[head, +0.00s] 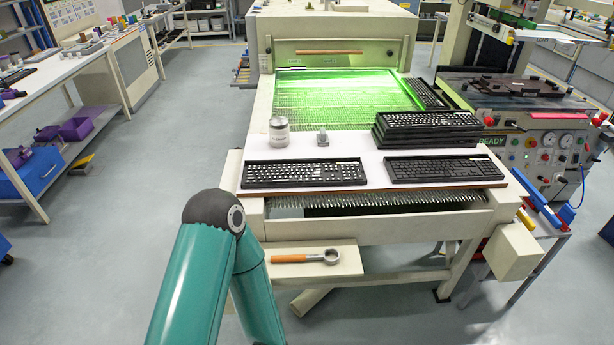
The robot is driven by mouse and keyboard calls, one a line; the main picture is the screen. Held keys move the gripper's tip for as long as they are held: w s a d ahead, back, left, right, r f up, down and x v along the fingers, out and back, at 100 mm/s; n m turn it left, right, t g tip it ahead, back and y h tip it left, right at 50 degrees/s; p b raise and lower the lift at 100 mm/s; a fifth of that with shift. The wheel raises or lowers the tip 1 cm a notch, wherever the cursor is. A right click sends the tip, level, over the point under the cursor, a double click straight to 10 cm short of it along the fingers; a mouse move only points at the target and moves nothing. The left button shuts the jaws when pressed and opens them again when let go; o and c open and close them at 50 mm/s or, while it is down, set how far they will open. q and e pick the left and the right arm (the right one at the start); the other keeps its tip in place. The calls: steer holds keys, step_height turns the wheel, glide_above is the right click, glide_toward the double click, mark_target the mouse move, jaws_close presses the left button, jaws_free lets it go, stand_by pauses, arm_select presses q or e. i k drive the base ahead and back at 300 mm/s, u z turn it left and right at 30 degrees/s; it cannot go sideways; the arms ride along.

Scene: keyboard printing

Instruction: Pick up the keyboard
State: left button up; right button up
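A black keyboard with white-marked keys (304,174) lies flat at the front left of the white work surface. A second, darker keyboard (444,169) lies flat to its right. Several more are stacked (427,122) behind, near the right edge. Another keyboard (426,94) lies beyond the stack, beside the green-lit bed. One of my arms, teal with a dark joint, rises in front of the machine, below and left of the front left keyboard. Neither gripper is in view, so what they hold cannot be seen.
A metal can (279,132) and a small grey object (322,137) stand behind the front left keyboard. A wooden-handled tool (306,257) lies on a low shelf (342,284). A machine with gauges (533,138) stands close at right.

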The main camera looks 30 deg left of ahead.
mark_target(401, 170)
steer(key=u, duration=0.75)
steer(key=i, duration=0.1)
steer(key=z, duration=2.3)
steer(key=i, duration=1.25)
steer(key=u, duration=3.45)
steer(key=i, duration=0.9)
steer(key=z, duration=0.15)
